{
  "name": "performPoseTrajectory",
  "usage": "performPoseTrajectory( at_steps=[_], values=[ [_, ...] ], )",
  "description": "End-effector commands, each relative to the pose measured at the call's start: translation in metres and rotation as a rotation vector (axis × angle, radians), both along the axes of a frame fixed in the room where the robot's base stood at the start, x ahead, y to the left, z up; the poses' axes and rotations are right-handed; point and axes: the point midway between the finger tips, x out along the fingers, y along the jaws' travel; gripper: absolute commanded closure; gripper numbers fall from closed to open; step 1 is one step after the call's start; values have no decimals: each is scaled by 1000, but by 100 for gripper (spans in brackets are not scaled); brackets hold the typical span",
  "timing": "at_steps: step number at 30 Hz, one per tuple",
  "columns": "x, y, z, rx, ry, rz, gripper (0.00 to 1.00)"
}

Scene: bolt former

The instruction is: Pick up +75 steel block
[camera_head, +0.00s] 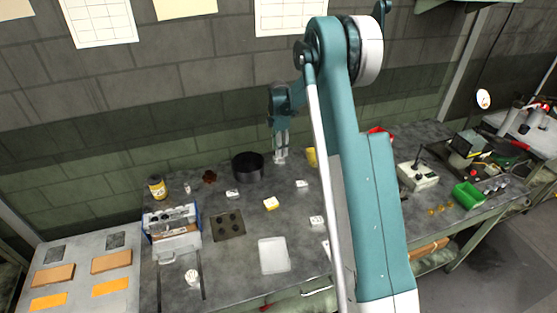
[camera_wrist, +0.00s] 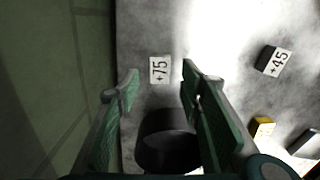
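The +75 steel block (camera_wrist: 159,69) shows in the wrist view as a small pale block with "+75" on its face, lying on the grey bench close to the wall side. My gripper (camera_wrist: 159,77) is open, with one finger on either side of the block in the picture and a clear gap between them. The fingers appear empty; how high they are above the block is hard to tell. In the head view my gripper (camera_head: 281,153) hangs low near the back of the bench, right of the black pot. The +75 label cannot be read there.
A black round pot (camera_wrist: 166,140) stands close by, also in the head view (camera_head: 247,167). A yellow cup (camera_head: 311,157) stands right of my gripper. The wall (camera_head: 200,130) is close behind.

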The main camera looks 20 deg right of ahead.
Motion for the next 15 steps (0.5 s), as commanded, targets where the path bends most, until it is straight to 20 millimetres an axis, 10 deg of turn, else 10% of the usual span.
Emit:
performPoseTrajectory(
  at_steps=[15],
  values=[
    [0,1,-43,0,0,0,62]
  ],
)
